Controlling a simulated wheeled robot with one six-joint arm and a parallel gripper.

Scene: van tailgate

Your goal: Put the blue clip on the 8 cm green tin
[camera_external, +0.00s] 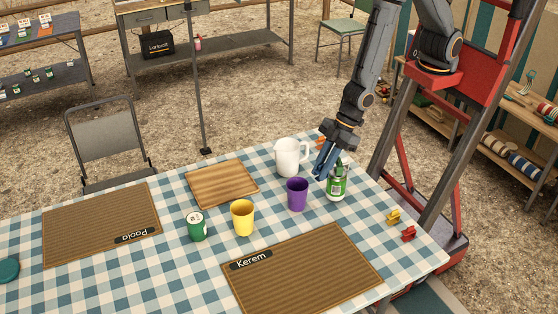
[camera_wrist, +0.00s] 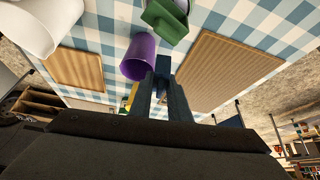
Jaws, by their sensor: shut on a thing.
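My gripper (camera_external: 318,175) points down over the table's far right part, between the white pitcher and a green-labelled jar. In the wrist view its two blue-grey fingers (camera_wrist: 164,80) are closed on a small blue piece, the blue clip (camera_wrist: 163,65), which is mostly hidden by the fingers. The green-labelled jar (camera_external: 337,187) stands upright just right of the fingertips; a green body (camera_wrist: 165,18) shows ahead of them in the wrist view. A separate green tin with a pale lid (camera_external: 197,227) stands left of the yellow cup. I cannot read either one's size.
A purple cup (camera_external: 297,195) stands close by my gripper, with the white pitcher (camera_external: 288,157) behind. Yellow (camera_external: 393,217) and red (camera_external: 408,234) clips lie at the right edge.

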